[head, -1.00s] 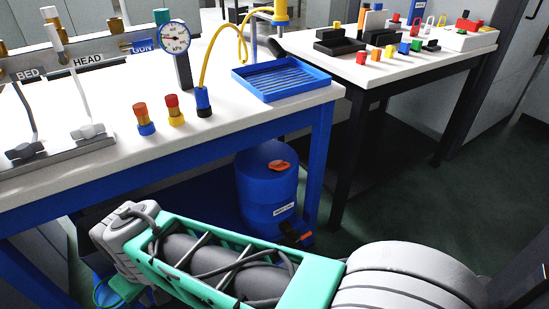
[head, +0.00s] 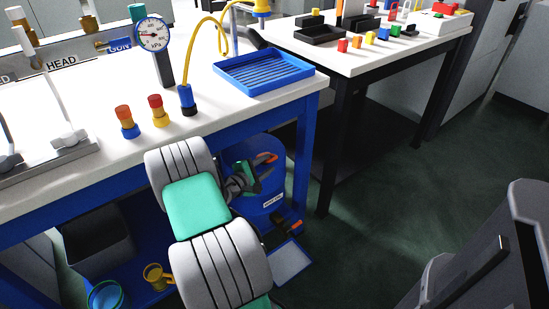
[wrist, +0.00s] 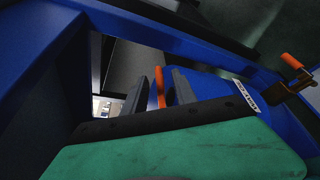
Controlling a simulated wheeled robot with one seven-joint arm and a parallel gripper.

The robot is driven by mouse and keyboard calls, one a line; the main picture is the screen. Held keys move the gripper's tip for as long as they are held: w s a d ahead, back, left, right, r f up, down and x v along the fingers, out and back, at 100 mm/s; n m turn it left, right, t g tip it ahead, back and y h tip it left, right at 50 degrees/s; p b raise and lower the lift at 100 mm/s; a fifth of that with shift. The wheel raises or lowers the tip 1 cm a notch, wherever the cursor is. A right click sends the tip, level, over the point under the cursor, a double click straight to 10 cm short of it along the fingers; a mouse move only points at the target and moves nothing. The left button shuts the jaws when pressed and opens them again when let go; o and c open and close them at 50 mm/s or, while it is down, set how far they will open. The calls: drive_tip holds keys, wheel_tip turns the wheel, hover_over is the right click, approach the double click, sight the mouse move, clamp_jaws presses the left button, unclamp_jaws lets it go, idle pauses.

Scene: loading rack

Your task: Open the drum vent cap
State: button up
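The blue drum (head: 272,212) stands under the front edge of the blue-framed bench, partly hidden by my arm. Its orange vent cap (head: 268,157) shows on top, just past my gripper (head: 248,175). In the wrist view, my gripper (wrist: 162,88) has its two dark fingers apart. The drum's blue side (wrist: 207,88) and white label (wrist: 247,96) lie right of the fingers.
An orange-handled tap (head: 294,227) sits low on the drum's front, above a pale floor tray (head: 291,264). The bench's blue rail (wrist: 190,48) crosses close beyond the fingers.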

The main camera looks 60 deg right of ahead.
sight(276, 158)
drive_tip(key=b+x, duration=0.1)
drive_tip(key=x, duration=0.7)
drive_tip(key=shift+r+b, duration=0.1)
drive_tip(key=shift+b, duration=0.25)
drive_tip(key=shift+c, duration=0.4)
clamp_jaws()
drive_tip(key=shift+s+a, duration=0.1)
idle(0.4)
